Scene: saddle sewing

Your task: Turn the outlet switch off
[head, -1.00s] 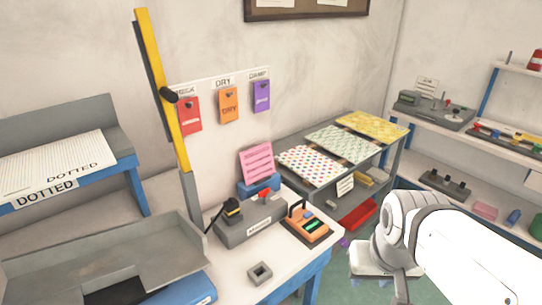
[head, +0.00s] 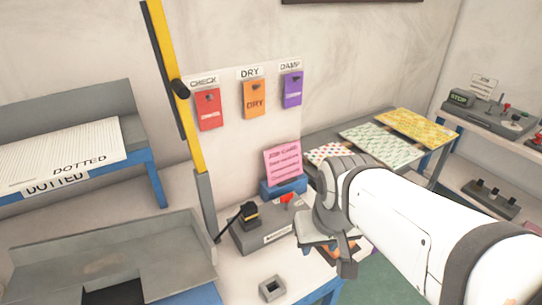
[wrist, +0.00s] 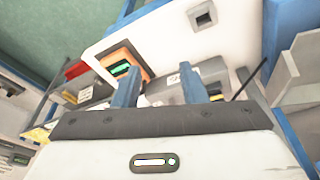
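The grey outlet box (head: 262,232) stands on the white bench, with a white label on its front. A red switch (head: 287,199) sits on its top right, and a black and yellow plug (head: 248,213) stands on its left. My gripper (wrist: 159,72) is open, with two blue fingers apart and nothing visible between them. In the wrist view, part of a grey box with a white label (wrist: 173,79) shows behind the fingers; the red switch cannot be made out there. In the head view my wrist is just right of the box, and the fingers are hidden.
An orange device (wrist: 122,62) with a green display sits near my fingers, mostly hidden by my arm in the head view. A small grey square block (head: 271,288) lies at the bench front. A pink job card (head: 283,162) stands behind the box. A yellow and black upright (head: 177,90) rises at left.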

